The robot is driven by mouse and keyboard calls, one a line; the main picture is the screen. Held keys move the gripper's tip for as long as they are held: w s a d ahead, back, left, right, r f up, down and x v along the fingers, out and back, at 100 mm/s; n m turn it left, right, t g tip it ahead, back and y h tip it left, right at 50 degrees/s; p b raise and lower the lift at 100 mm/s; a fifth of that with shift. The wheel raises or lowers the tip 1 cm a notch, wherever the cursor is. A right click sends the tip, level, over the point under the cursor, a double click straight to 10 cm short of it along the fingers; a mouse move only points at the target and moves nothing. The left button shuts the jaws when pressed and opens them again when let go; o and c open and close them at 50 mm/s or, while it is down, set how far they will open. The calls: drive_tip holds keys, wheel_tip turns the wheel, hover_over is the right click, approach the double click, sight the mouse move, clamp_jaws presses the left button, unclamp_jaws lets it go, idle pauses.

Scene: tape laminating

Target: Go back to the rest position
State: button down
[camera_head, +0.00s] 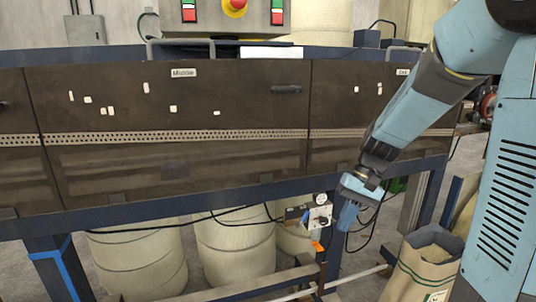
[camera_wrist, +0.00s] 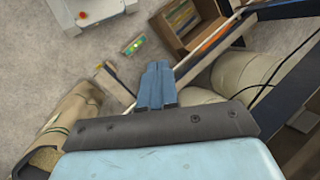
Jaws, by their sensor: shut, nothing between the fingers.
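My gripper (camera_head: 347,218) hangs at the end of my blue and grey arm, pointing down in front of the dark laminating machine (camera_head: 220,150). It is at the height of the machine's lower frame, left of the open sack. In the wrist view my gripper's blue fingers (camera_wrist: 157,70) are together with nothing between them. Below them in that view is the floor. No marker of a rest position shows.
An open paper sack (camera_head: 425,262) stands at lower right; it also shows in the wrist view (camera_wrist: 70,115). A small control box with cables (camera_head: 318,215) is close left of my gripper. Pale rolls (camera_head: 235,250) stand under the machine.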

drive_tip(key=s+d+r+n+t+h, duration=0.1)
drive_tip(key=s+d+r+t+h, duration=0.3)
drive_tip(key=s+r+t, duration=0.4)
drive_tip(key=s+r, duration=0.4)
drive_tip(key=s, duration=0.1)
drive_tip(key=shift+s+d, duration=0.25)
drive_tip(key=shift+s, duration=0.1)
drive_tip(key=shift+r, duration=0.1)
idle(1.6)
